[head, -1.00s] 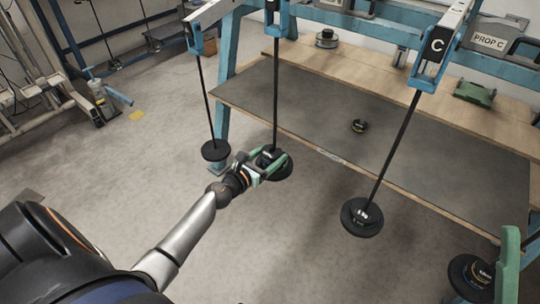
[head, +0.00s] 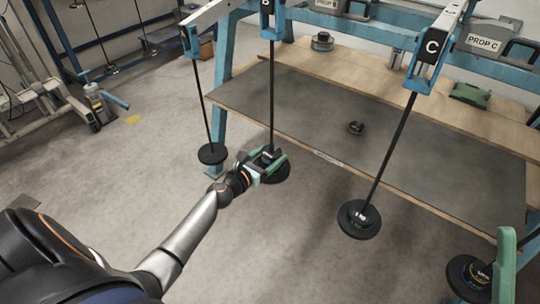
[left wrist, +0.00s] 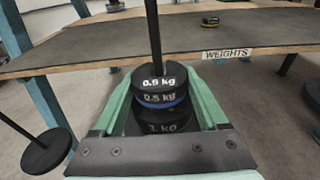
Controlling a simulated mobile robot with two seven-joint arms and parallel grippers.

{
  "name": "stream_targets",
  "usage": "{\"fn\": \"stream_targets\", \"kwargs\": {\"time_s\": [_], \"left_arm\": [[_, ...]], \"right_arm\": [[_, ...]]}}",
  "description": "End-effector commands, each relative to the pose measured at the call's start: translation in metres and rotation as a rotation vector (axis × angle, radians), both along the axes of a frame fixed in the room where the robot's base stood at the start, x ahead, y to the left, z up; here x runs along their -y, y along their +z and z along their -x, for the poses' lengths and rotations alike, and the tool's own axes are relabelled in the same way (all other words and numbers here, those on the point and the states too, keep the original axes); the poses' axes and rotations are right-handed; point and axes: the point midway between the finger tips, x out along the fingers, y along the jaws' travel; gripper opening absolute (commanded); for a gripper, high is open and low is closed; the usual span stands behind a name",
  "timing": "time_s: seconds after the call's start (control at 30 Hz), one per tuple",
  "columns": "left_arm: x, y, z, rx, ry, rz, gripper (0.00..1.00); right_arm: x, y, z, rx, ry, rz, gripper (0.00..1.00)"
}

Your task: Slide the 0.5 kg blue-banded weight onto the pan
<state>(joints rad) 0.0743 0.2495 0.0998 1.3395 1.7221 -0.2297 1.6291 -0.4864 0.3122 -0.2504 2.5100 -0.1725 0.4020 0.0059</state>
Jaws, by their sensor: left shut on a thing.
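In the left wrist view, the blue-banded 0.5 kg weight (left wrist: 158,101) is a black disc around the thin hanging rod. It sits between the green fingers of my left gripper (left wrist: 165,103), which is shut on it. The label "0.5 kg" shows twice, one above the other. A dark disc marked 1 kg (left wrist: 160,125) is directly below. In the head view, my left gripper (head: 265,165) is at the foot of rod B, over its pan (head: 276,176). Whether the weight touches what is below is hidden. One green finger of my right gripper (head: 505,262) shows at lower right.
Hanger A with its disc (head: 212,154) hangs close left of the left gripper. Hanger C (head: 359,219) carries weights to the right. Another loaded hanger (head: 468,277) is beside the right gripper. The bench (head: 320,110) behind holds a small weight (head: 356,128).

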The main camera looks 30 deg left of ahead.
Motion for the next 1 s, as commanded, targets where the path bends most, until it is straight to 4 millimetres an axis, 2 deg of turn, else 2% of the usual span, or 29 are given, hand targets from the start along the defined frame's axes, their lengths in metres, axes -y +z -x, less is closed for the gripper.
{"fn": "stream_targets", "kwargs": {"time_s": [0.97,1.0], "left_arm": [[-0.0002,-0.0061,-0.0009,0.005,0.001,0.0,0.02],[-0.0003,-0.0061,-0.0008,0.005,0.001,0.0,0.8]], "right_arm": [[0.0,-0.0076,0.0,0.0,0.0,0.0,0.45],[0.0,-0.0076,0.0,0.0,0.0,0.0,0.45]]}}
